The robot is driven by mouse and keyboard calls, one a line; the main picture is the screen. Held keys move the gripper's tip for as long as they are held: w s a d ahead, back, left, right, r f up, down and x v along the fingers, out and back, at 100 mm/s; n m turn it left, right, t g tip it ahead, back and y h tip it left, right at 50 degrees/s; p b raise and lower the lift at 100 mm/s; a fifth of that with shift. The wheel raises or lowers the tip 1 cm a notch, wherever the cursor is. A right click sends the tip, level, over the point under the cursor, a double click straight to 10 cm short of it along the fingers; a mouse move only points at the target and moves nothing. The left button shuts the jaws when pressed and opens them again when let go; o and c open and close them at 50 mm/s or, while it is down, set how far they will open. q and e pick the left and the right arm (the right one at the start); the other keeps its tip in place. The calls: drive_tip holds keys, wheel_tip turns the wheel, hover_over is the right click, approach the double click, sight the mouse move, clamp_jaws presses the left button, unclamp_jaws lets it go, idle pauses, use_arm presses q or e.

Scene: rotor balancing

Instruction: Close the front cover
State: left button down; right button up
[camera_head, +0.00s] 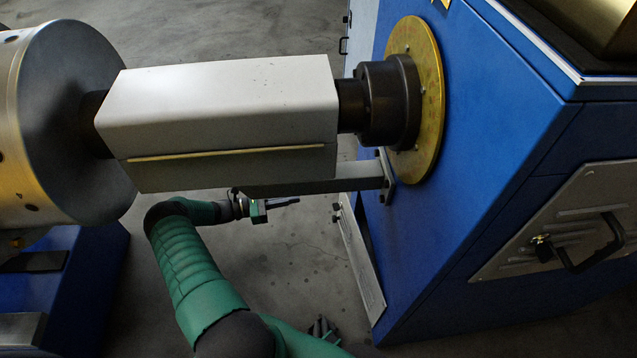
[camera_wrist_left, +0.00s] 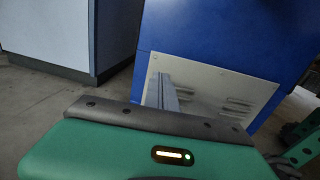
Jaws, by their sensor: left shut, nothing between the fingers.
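A light grey box-shaped cover (camera_head: 220,100) surrounds the shaft in the head view. A pale strip runs along the seam on its near side, and no gap shows at the seam. I cannot tell whether this is the front cover. My left arm bends beneath it, and my left gripper (camera_head: 284,202) is shut and empty, pointing right, below the grey bar (camera_head: 320,183). In the left wrist view, narrow grey bars, seemingly my left fingers (camera_wrist_left: 166,92), show in front of a vented pale panel (camera_wrist_left: 215,85). Dark finger-like parts at the bottom may be my right gripper (camera_head: 322,329).
The blue machine (camera_head: 480,130) fills the right side, with a brass disc (camera_head: 431,100) and a vented panel with a black handle (camera_head: 594,242). A large metal rotor (camera_head: 65,110) stands at left. Bare floor (camera_head: 300,245) shows between them.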

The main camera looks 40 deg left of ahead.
use_arm(q)
drive_tip(key=b+x, duration=0.3)
drive_tip(key=x, duration=0.4)
drive_tip(key=b+x, duration=0.4)
drive_tip(key=x, duration=0.2)
drive_tip(key=shift+w+d+r, duration=0.15)
drive_tip(key=shift+d, duration=0.25)
drive_tip(key=shift+a, duration=0.1)
use_arm(e)
drive_tip(key=s+x, duration=0.1)
drive_tip(key=x, duration=0.6)
drive_tip(key=shift+s+d+f, duration=0.3)
drive_tip(key=shift+s+f, duration=0.1)
use_arm(q)
drive_tip(key=shift+r, duration=0.1)
use_arm(e)
drive_tip(key=shift+r, duration=0.1)
